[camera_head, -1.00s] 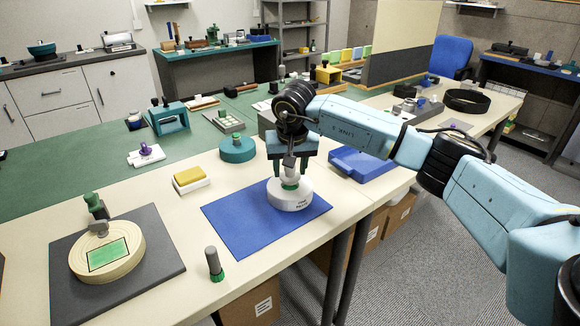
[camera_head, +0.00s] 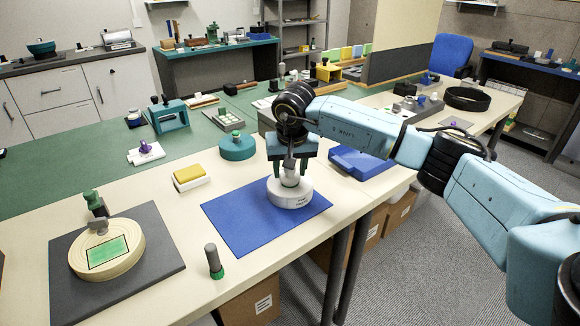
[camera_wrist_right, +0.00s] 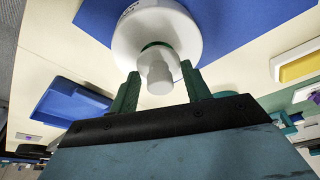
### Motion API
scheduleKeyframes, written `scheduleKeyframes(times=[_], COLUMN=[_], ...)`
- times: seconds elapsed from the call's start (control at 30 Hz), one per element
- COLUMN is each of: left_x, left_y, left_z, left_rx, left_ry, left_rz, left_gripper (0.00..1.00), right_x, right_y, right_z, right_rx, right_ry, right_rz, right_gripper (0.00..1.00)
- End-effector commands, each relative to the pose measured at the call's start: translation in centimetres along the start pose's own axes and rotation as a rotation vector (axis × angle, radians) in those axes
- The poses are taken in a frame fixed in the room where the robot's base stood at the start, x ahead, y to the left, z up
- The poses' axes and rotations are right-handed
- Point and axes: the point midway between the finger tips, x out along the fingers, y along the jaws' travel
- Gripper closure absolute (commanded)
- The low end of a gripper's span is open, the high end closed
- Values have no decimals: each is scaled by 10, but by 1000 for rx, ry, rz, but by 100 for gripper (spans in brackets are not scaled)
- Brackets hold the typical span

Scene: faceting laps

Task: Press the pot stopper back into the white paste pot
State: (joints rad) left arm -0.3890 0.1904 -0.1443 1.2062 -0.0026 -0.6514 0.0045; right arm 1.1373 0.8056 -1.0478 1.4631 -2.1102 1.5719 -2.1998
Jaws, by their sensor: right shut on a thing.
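The white paste pot (camera_head: 290,194) stands upright on a blue mat (camera_head: 240,222) near the table's front edge. The pale stopper (camera_head: 290,177) sits upright at the pot's mouth, in line with it. In the right wrist view the stopper (camera_wrist_right: 159,75) shows end-on, with a thin green edge where it meets the pot (camera_wrist_right: 128,40). My right gripper (camera_head: 290,173) is directly above the pot, pointing down, its green fingers on either side of the stopper and shut on it. How deep the stopper sits is hard to tell. My left gripper is not in view.
A yellow and white block (camera_head: 191,178) and a round teal pot (camera_head: 237,148) stand behind the mat. A blue tray (camera_head: 358,163) lies to the right. A green-based grey cylinder (camera_head: 213,262) and a round lap on a dark mat (camera_head: 165,270) are to the left.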

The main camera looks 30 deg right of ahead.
Motion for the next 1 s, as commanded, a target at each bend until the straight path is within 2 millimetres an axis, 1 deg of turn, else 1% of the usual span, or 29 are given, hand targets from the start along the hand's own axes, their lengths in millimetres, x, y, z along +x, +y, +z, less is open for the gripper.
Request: scheduleKeyframes(times=[0.5,0.53,0.7,1.0], left_x=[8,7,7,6], left_y=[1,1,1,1], left_z=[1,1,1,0], left_rx=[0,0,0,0], left_ry=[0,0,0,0], left_rz=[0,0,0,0], left_gripper=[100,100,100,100], right_x=[13,13,12,12], right_y=[0,0,0,0], right_z=[4,4,3,3], right_rx=[1,1,1,0], right_ry=[-1,0,0,0], right_rz=[1,1,1,1], right_gripper=[78,50,28,27])
